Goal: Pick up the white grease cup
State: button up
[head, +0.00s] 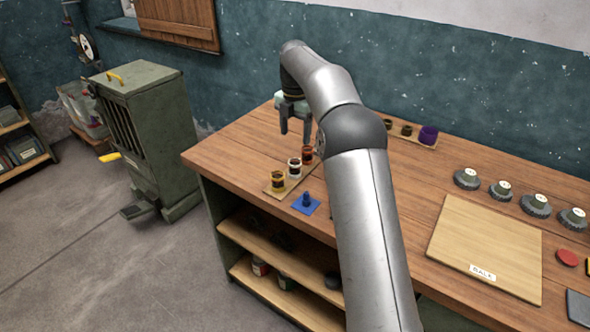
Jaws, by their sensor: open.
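The white grease cup (294,169) stands upright in the head view, in the middle of a short row on a small wooden strip (268,190). My arm covers the bench just right of the row.
A blue plate with a knob (306,203) lies near the front edge, close to the cups. A pale board (485,245) and several gear-like parts (467,179) lie to the right. A purple piece (428,136) stands at the back. The bench's left end is clear.

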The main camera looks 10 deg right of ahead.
aim_at(295, 161)
jog(key=f+p, duration=0.1)
jog(key=f, duration=0.5)
jog(key=f+p, duration=0.1)
jog(key=f, duration=0.5)
jog(key=shift+w+f, duration=0.2)
jog(key=shift+f, duration=0.15)
jog(key=shift+c, duration=0.2)
jog(key=c, duration=1.1)
